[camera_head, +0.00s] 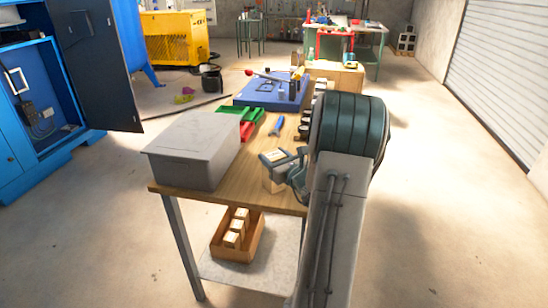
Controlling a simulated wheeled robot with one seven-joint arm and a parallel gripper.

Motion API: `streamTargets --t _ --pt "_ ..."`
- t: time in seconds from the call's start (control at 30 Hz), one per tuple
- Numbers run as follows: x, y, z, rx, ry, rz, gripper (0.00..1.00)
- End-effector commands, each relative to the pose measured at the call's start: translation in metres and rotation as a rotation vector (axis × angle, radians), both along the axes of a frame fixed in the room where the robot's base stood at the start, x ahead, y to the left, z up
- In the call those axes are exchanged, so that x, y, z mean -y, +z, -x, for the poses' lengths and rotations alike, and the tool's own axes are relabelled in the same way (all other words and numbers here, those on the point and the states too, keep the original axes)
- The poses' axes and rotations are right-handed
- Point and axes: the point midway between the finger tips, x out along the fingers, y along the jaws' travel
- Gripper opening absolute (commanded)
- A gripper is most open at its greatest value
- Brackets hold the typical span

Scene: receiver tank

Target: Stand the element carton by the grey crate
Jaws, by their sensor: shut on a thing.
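The grey crate (190,153) stands at the near left of the wooden table, its top closed by a grey surface. My gripper (281,163) is to the right of the crate, near the table's front right part. The carton looks roughly upright. A strip of bare table lies between it and the crate. My arm and fingers hide part of the carton, and I cannot tell whether its base touches the table.
Green and red bins (240,114) and a blue-handled tool (277,126) lie behind the crate. A blue case (262,94) is farther back on the table (233,180). An open box (238,237) with several pale cartons sits on the lower shelf. My arm covers the table's right side.

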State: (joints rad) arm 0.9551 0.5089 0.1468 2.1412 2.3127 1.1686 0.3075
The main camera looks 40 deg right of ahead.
Motion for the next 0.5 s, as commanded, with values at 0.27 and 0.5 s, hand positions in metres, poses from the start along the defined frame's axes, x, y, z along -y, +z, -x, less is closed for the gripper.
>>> streamTargets --t 0.27,0.5 --pt "0.0001 -0.0020 0.0001 0.000 0.000 0.000 0.63" --pt "0.0001 -0.0015 0.0002 0.000 0.000 0.000 0.76"
